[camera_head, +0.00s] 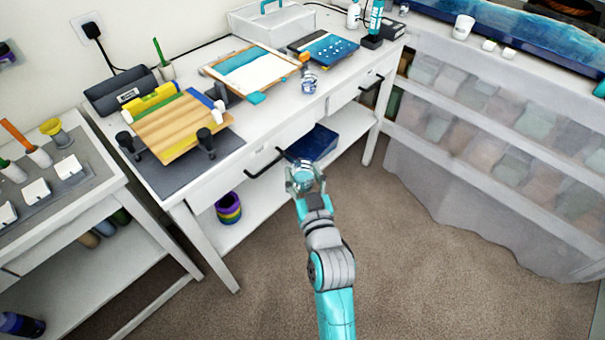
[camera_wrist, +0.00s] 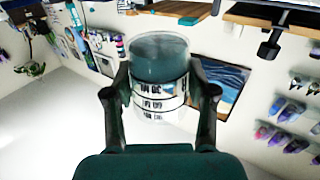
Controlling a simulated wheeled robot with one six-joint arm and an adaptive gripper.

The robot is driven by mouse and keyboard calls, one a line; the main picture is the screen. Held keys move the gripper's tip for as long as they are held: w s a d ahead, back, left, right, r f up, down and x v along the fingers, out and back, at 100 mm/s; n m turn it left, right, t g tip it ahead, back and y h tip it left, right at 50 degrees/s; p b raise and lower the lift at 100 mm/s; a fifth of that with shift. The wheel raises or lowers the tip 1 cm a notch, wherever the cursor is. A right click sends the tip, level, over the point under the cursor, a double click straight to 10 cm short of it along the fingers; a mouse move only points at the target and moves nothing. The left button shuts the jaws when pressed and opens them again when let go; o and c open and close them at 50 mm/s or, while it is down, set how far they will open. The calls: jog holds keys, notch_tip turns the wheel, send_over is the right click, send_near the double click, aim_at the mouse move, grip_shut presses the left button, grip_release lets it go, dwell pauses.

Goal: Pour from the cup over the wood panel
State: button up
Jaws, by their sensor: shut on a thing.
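My gripper (camera_head: 305,186) is shut on a clear cup (camera_head: 304,172) in front of the white workbench, over the floor side of its front edge. In the wrist view the cup (camera_wrist: 160,85) sits between both fingers of my gripper (camera_wrist: 160,100), with dark teal contents and a white band with black markings. It looks about upright. The wood panel (camera_head: 178,125) lies on the grey mat at the left of the workbench, up and left of my gripper. It has black clamp-like knobs at its corners and yellow and blue pieces at its edges.
The workbench (camera_head: 262,122) also carries a dark box (camera_head: 122,92), a white-and-teal board (camera_head: 243,72) and another small cup (camera_head: 309,84). Drawer handles stick out at its front. A side table (camera_head: 60,210) stands left, plastic-covered shelves (camera_head: 480,130) right. The carpet (camera_head: 400,290) is clear.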

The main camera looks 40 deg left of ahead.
aim_at(305, 164)
jog(key=shift+s+d, duration=0.2)
jog(key=shift+d, duration=0.15)
jog(key=shift+r, duration=2.5)
